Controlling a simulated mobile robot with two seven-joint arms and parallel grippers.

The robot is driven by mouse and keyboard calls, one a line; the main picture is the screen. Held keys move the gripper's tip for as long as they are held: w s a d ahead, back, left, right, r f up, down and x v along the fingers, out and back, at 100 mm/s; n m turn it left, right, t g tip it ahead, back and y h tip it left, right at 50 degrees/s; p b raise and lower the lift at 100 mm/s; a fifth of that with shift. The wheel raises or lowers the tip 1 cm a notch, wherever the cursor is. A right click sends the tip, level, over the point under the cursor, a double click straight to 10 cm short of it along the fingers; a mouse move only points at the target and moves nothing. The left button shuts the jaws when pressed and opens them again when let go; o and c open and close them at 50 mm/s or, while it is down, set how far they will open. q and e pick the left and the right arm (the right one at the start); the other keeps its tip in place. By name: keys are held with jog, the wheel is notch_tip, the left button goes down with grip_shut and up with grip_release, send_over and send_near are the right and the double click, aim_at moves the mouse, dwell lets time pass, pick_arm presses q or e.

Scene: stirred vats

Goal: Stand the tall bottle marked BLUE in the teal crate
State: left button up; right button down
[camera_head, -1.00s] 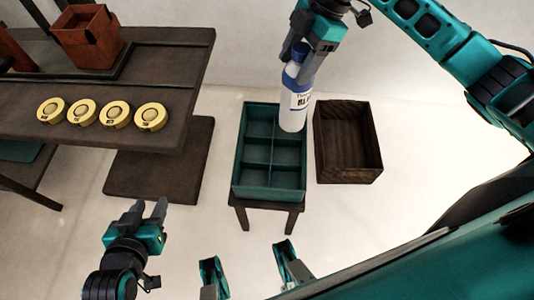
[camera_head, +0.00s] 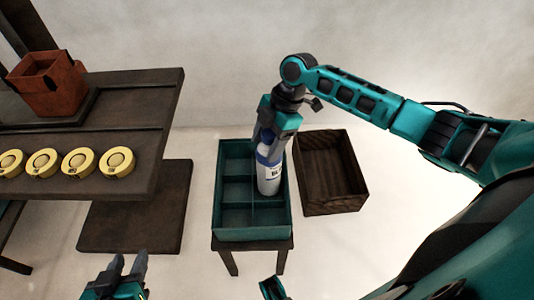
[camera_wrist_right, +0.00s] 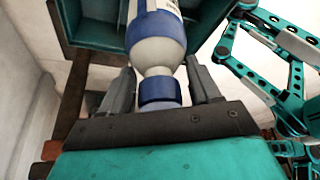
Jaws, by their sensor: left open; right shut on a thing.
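The tall white bottle with blue bands (camera_head: 269,177) is upright at the right column of the teal crate (camera_head: 252,234). Its label is partly readable. My right gripper (camera_head: 270,138) is shut on its neck from above. I cannot tell whether the bottle's base touches the crate floor or hangs just over a compartment. In the right wrist view the bottle (camera_wrist_right: 157,35) runs between the fingers (camera_wrist_right: 160,88), blue cap nearest, with the crate (camera_wrist_right: 92,35) behind it. My left gripper (camera_head: 129,266) is open and empty at the lower left, away from the crate.
The divided crate stands on a small dark stand (camera_head: 229,262). A dark wooden box (camera_head: 335,207) is close on its right. At left, a dark bench (camera_head: 85,182) holds several yellow round pieces (camera_head: 80,161) and a reddish-brown box (camera_head: 48,88). Pale floor lies between.

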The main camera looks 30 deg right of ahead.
aim_at(269, 165)
jog(key=shift+f+b, duration=0.5)
jog(key=shift+f, duration=1.6)
jog(key=shift+c, duration=1.1)
grip_release()
jog(key=shift+f, duration=0.1)
